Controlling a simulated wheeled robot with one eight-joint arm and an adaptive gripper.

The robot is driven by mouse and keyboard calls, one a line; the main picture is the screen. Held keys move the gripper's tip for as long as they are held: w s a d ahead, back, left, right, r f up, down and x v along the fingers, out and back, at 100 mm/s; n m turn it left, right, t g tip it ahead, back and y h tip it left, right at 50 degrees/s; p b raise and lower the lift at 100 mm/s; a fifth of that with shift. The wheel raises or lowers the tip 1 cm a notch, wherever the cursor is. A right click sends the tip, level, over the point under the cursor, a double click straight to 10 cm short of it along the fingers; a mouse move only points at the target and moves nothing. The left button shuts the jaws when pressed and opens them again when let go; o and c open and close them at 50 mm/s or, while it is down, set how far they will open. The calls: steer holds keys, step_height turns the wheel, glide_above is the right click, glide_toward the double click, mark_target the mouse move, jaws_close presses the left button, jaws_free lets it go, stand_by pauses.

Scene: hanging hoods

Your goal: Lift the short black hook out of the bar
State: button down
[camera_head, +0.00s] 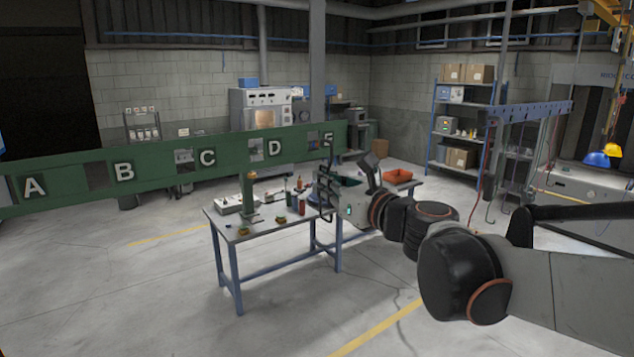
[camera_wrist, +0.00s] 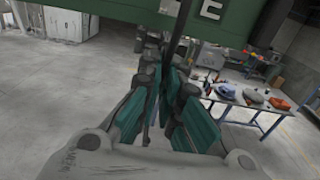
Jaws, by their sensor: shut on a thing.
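The green bar (camera_head: 145,170) crosses the head view from the left, with white letters A to E and several square openings. In the wrist view, the bar (camera_wrist: 130,8) spans the top, with the letter E at its right. The short black hook (camera_wrist: 181,35) shows in the wrist view as a thin dark upright piece in front of the bar. My gripper (camera_wrist: 168,92) has its teal-padded fingers shut on the hook's lower part. In the head view, my gripper (camera_head: 326,186) is just below the bar's E end. Whether the hook still touches the bar is hidden.
A blue-legged table (camera_head: 237,236) with bottles and tools stands below the bar. A blue rail (camera_head: 535,111) with hanging hooks is at the right, near a shelf (camera_head: 466,115). The front floor is clear.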

steer(key=p+v, duration=0.2)
steer(key=v, duration=0.7)
steer(key=shift+r, duration=0.25)
